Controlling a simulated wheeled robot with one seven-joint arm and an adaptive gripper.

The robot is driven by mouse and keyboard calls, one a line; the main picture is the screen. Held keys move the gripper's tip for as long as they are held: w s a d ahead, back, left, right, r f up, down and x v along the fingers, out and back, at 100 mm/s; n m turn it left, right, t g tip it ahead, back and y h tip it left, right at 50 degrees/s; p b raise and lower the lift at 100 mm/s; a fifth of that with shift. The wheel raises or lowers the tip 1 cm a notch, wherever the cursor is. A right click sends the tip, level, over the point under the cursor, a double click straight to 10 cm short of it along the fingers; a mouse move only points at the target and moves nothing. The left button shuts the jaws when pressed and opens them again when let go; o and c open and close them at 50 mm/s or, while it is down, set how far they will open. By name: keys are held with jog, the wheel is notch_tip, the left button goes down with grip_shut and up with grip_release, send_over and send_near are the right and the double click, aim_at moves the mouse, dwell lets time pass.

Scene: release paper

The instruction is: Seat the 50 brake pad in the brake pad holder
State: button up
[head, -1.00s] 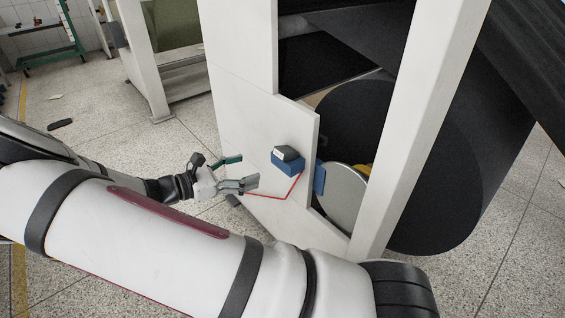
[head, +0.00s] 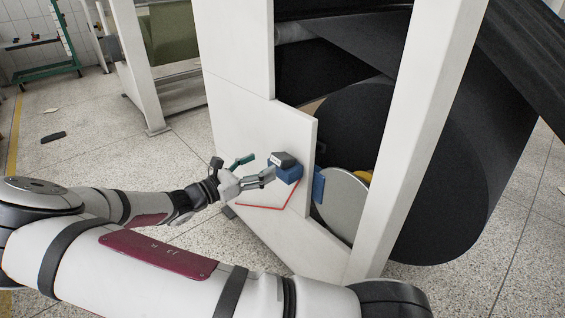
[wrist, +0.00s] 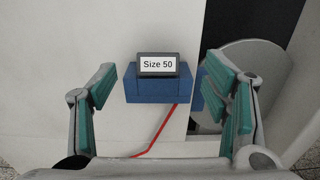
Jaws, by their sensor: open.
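The brake pad (head: 286,158) is a dark grey block with a white label reading "Size 50" in the wrist view (wrist: 158,65). It sits in the top of the blue brake pad holder (head: 289,175) on the white panel. The holder also shows in the wrist view (wrist: 157,93), with the pad rising above its front wall. I cannot tell how deep the pad sits. My gripper (head: 262,168) is open and empty, with its green-lined fingers spread on the left and right of pad and holder in the wrist view. Neither finger visibly touches them.
A red line or cable (head: 268,207) runs below the holder along the panel (head: 235,120). A second blue block (head: 318,185) is by the panel's right edge, beside a grey disc (head: 344,205). A large black roll (head: 450,190) and a white post (head: 405,130) stand to the right.

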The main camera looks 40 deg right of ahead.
aim_at(276, 158)
jog(key=d+b, duration=0.1)
jog(key=d, duration=0.1)
jog(key=d+f, duration=0.1)
jog(key=shift+w+d+b, duration=0.2)
jog(key=shift+d+b, duration=0.15)
jog(key=shift+b, duration=0.05)
jog(key=shift+d+r, duration=0.15)
jog(key=shift+d, duration=0.45)
jog(key=shift+c, duration=0.5)
jog(key=c, duration=1.4)
jog(key=shift+r, duration=0.1)
